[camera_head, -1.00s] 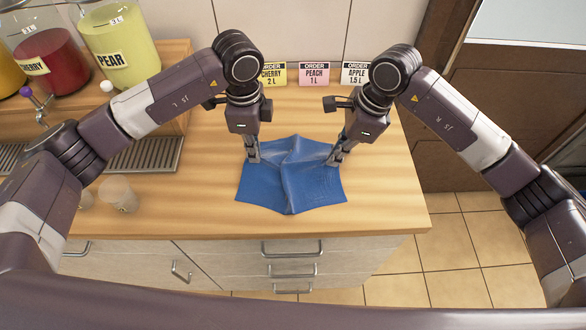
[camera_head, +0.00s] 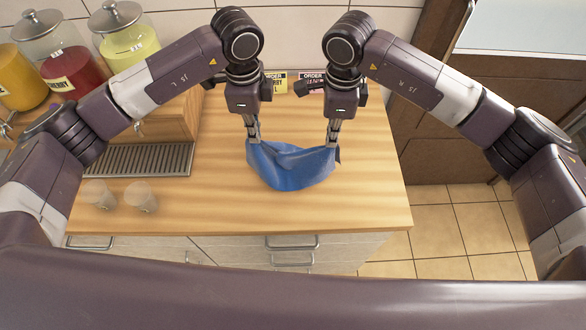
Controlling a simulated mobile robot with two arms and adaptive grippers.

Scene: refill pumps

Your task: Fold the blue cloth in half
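The blue cloth (camera_head: 288,172) hangs between my two grippers in the head view. Its upper corners are raised and its middle sags in a curve towards the wooden counter. My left gripper (camera_head: 254,140) is shut on the cloth's left upper corner. My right gripper (camera_head: 332,143) is shut on its right upper corner. The fingertips are partly hidden by the cloth. I cannot tell whether the cloth's lower edge touches the counter.
The wooden counter (camera_head: 230,205) is clear around the cloth. Two clear cups (camera_head: 141,196) stand at the left front, near a drip tray (camera_head: 135,160). Drink jars (camera_head: 125,38) stand at the back left. Order cards (camera_head: 275,83) stand behind my grippers.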

